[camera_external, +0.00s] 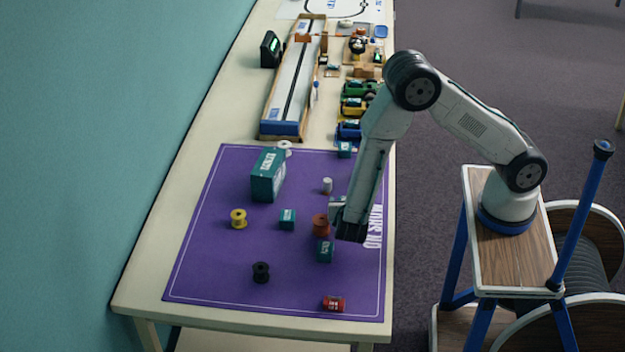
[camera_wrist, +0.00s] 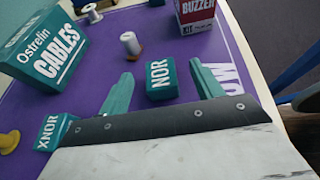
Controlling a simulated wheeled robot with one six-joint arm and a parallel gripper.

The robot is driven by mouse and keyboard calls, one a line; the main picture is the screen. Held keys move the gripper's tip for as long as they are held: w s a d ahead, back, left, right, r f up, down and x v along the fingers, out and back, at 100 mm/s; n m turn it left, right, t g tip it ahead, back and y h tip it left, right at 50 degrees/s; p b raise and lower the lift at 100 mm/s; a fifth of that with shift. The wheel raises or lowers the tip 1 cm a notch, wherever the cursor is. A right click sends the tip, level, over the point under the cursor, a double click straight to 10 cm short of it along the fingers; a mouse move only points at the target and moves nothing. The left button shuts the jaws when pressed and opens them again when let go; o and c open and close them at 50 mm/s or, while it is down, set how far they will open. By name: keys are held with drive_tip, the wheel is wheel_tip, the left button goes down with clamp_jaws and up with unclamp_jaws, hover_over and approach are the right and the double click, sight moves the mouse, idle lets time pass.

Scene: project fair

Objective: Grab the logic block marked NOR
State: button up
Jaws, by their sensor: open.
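The NOR block (camera_wrist: 159,80) is a small teal block with white lettering, lying on the purple mat in the wrist view. My gripper (camera_wrist: 162,70) is open, with one teal finger on each side of the block and visible gaps between. The block looks free, not gripped. A similar teal block marked XNOR (camera_wrist: 54,133) sits at the lower left of the wrist view, beside my gripper.
A red BUZZER box (camera_wrist: 195,15) is at the top. The mat's front left is mostly clear.

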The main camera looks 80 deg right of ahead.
drive_tip(key=x, duration=0.6)
drive_tip(key=shift+w, duration=0.1)
drive_tip(key=c, duration=1.1)
